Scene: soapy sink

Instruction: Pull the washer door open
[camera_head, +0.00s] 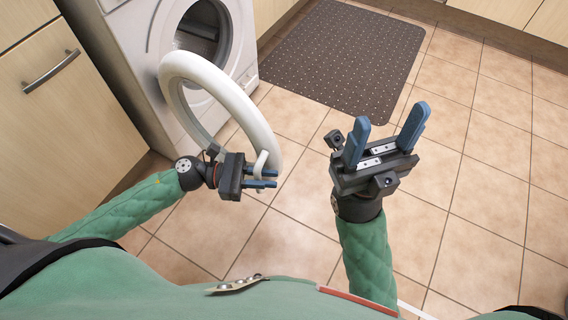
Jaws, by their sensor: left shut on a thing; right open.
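The white washer (135,50) stands at the upper left, with its dark round drum opening (203,30) exposed. Its door, a white ring (205,76), is swung out away from the front toward me. My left gripper (265,178) is at the door's near lower rim, with its blue fingers shut on the small white door handle (262,163). My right gripper (385,137) is open and empty, to the right of the door and over the floor, with its blue fingers pointing up and apart.
A dark dotted mat (345,55) lies on the tiled floor right of the washer. A wooden cabinet with a metal handle (51,71) is at the left. More cabinet fronts (500,10) run along the top right. The tiled floor (480,190) at the right is clear.

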